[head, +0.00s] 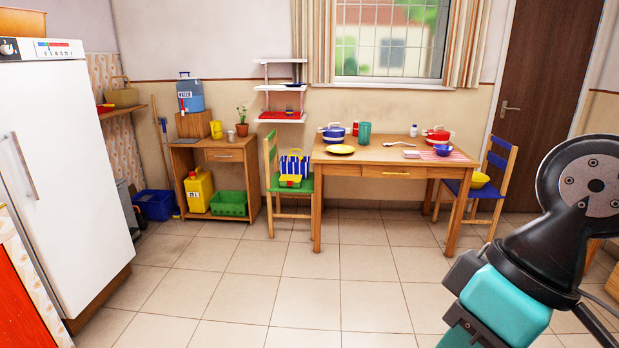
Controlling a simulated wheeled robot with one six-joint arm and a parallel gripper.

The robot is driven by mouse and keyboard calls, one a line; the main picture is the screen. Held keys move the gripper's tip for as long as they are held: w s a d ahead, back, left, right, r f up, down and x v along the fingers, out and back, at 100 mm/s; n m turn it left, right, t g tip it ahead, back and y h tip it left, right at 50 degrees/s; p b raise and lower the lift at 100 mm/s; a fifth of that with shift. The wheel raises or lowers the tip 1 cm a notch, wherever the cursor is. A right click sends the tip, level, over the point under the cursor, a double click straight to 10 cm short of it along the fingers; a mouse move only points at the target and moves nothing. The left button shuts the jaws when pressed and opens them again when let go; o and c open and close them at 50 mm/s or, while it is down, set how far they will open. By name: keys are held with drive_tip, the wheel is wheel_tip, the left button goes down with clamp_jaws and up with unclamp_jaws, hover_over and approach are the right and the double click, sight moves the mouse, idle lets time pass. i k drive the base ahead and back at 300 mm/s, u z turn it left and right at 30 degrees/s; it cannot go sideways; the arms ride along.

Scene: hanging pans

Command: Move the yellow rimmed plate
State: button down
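A yellow plate (340,149) lies on the wooden table (385,157) across the room, near the table's left front edge. It looks flat and empty; its rim is too small to make out clearly. Part of my own arm, black and teal, fills the lower right of the head view. My gripper's fingers do not show, and no part of my arm visibly touches the plate.
A blue pot (334,133) and green cup (364,133) stand behind the plate; a red pot (437,135) is farther right. A green-seated chair (291,183) stands left, a blue-seated chair (489,188) right. The tiled floor (300,290) before the table is clear.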

sight(338, 149)
drive_tip(key=z, duration=0.1)
drive_tip(key=i, duration=1.8)
drive_tip(key=u, duration=0.15)
drive_tip(key=i, duration=2.1)
drive_tip(key=u, duration=0.6)
drive_tip(key=i, duration=1.1)
drive_tip(key=u, duration=0.15)
